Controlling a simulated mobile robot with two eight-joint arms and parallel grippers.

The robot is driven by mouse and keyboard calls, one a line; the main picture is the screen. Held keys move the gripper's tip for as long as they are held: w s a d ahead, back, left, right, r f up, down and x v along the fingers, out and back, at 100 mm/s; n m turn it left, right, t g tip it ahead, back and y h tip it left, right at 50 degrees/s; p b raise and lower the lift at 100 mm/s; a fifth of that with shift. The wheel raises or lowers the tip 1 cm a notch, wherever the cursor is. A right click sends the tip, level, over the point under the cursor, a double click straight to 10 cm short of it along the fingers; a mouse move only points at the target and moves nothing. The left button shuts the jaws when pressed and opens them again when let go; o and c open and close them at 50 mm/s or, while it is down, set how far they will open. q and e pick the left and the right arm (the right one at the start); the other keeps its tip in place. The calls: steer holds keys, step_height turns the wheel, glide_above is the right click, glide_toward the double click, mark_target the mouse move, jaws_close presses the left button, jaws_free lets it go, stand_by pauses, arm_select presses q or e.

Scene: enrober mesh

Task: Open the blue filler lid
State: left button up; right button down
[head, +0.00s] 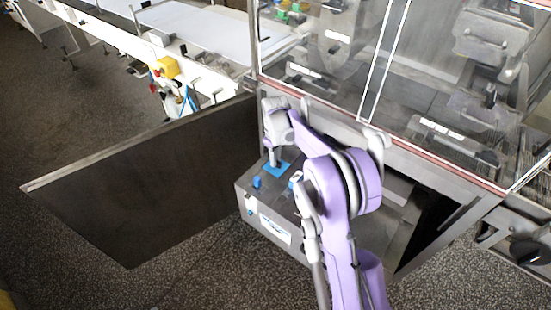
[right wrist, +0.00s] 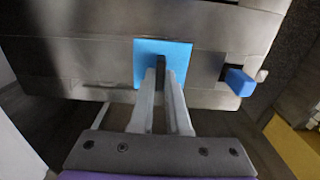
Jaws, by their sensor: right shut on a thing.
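The blue filler lid (head: 284,172) is a small bright blue square on the top of a metal box (head: 250,203). It looks flat against the surface. In the right wrist view the lid (right wrist: 178,48) shows a dark upright handle at its middle. My right gripper (head: 272,163) reaches down onto the lid from above. In the right wrist view its fingers (right wrist: 160,76) are shut on that dark handle, and they hide part of the lid. My left gripper is in neither view.
A blue knob (head: 256,182) sits beside the lid on the box; it also shows in the right wrist view (right wrist: 240,82). A large open metal door (head: 150,185) stands left of the box. A clear-panelled machine (head: 320,50) rises behind. Speckled floor (head: 190,270) is free in front.

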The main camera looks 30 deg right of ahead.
steer(key=w+d, duration=0.1)
steer(key=d, duration=0.3)
steer(key=w+d, duration=0.1)
steer(key=d, duration=0.1)
steer(key=shift+w, duration=0.3)
steer(key=c, duration=0.9)
jaws_free()
step_height(320, 180, up, 11)
steer(key=shift+f+p, duration=0.1)
steer(key=shift+p, duration=0.35)
